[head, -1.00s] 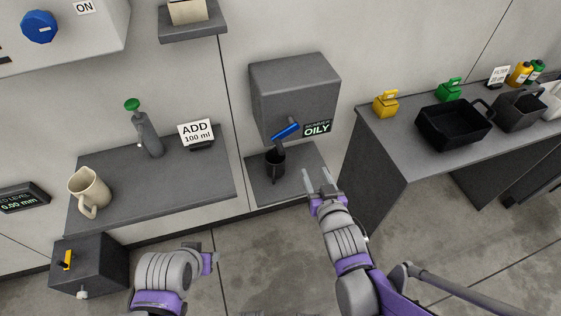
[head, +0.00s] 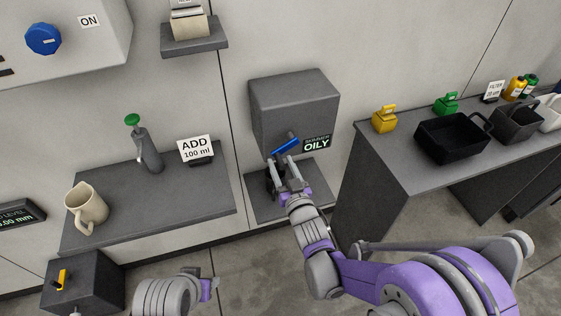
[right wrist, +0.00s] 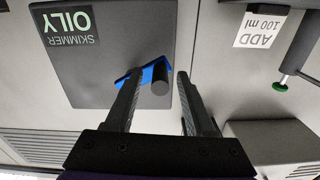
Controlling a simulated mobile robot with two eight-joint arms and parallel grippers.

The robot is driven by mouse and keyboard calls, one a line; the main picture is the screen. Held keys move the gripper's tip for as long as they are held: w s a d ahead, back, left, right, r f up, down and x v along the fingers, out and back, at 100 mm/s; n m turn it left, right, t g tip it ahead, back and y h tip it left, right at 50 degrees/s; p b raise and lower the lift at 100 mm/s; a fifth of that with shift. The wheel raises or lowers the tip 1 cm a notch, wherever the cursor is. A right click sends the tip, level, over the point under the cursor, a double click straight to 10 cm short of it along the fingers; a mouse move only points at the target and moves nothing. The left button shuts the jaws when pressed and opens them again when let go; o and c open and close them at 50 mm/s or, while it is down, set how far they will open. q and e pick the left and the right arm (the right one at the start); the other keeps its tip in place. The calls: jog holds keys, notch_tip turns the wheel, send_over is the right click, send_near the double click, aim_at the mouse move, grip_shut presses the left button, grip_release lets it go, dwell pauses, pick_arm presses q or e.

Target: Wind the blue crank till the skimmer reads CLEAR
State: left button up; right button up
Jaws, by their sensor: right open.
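The skimmer is a dark grey box (head: 295,105) on the wall, and its display (head: 316,143) reads OILY. The blue crank (head: 286,146) is a tilted bar on its front; it also shows in the right wrist view (right wrist: 152,72), with a dark cylindrical grip (right wrist: 160,82) standing out from it. My right gripper (head: 284,163) is open at the crank. In the right wrist view its fingers (right wrist: 158,95) appear on either side of the grip, with gaps; contact does not show. My left gripper (head: 211,284) is low in the head view, away from the crank; its jaw opening is unclear.
A dark cup (head: 270,180) on the low shelf below the skimmer is partly hidden by my right gripper. A grey bench (head: 405,175) with a black bin (head: 452,138) stands right. A left shelf (head: 150,205) holds a beige jug (head: 86,208) and a green-topped bottle (head: 150,155).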

jog(key=shift+w+a, duration=0.2)
jog(key=shift+w, duration=0.35)
grip_shut()
dwell(1.1)
